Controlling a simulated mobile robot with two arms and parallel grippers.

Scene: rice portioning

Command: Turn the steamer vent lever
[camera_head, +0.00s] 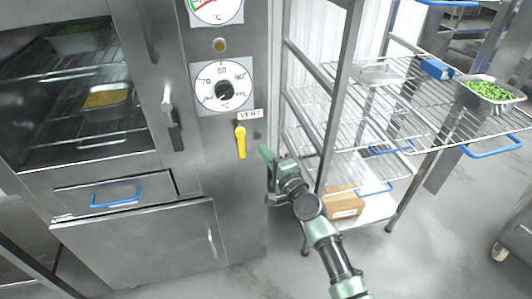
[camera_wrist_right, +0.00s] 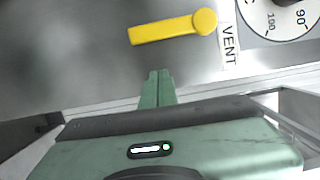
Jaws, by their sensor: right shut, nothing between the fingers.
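The yellow vent lever (camera_head: 241,143) is on the steamer's steel front panel, under the VENT label (camera_head: 250,114). It hangs downward from its pivot in the head view. In the right wrist view the lever (camera_wrist_right: 168,28) lies across the top, with its round pivot end toward the VENT label (camera_wrist_right: 229,44). My right gripper (camera_head: 266,152) is shut and empty, just right of the lever and apart from it. Its closed green fingertips (camera_wrist_right: 157,76) point toward the lever in the wrist view. My left gripper is not in view.
A temperature dial (camera_head: 223,89) sits above the lever. The steamer's door handle (camera_head: 171,117) is to the left. A wire rack (camera_head: 337,85) stands close on the right, with a tray of green peas (camera_head: 490,90) and a cardboard box (camera_head: 345,202). Open floor lies in front.

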